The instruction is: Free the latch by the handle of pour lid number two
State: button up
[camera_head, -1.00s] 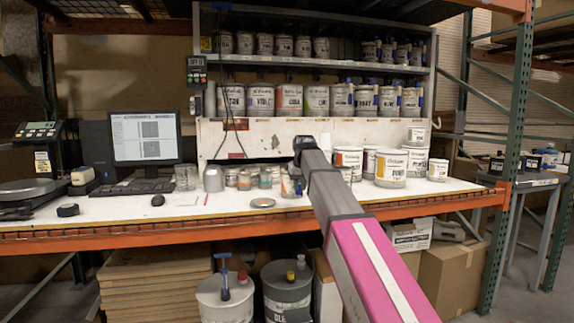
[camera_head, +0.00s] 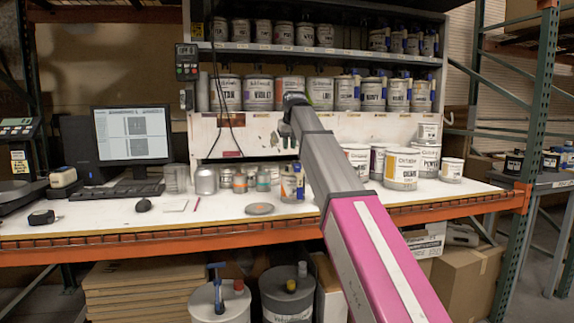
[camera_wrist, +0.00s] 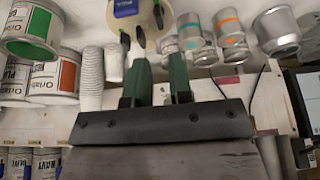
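In the head view, shelved cans at the right carry blue fittings, such as the can (camera_head: 374,95), the can (camera_head: 398,96) and the can (camera_head: 421,97). Smaller cans with blue parts stand above them (camera_head: 411,43). I cannot tell which is pour lid number two, and no latch is clear at this size. My gripper (camera_wrist: 161,62) shows two green fingers, apart and with nothing between them, in the wrist view.
A monitor (camera_head: 133,133) stands left. Hanging cables (camera_head: 216,100) pass left of my gripper.

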aim_at(287, 168)
jog(key=x, duration=0.9)
jog(key=shift+f, duration=0.3)
grip_shut()
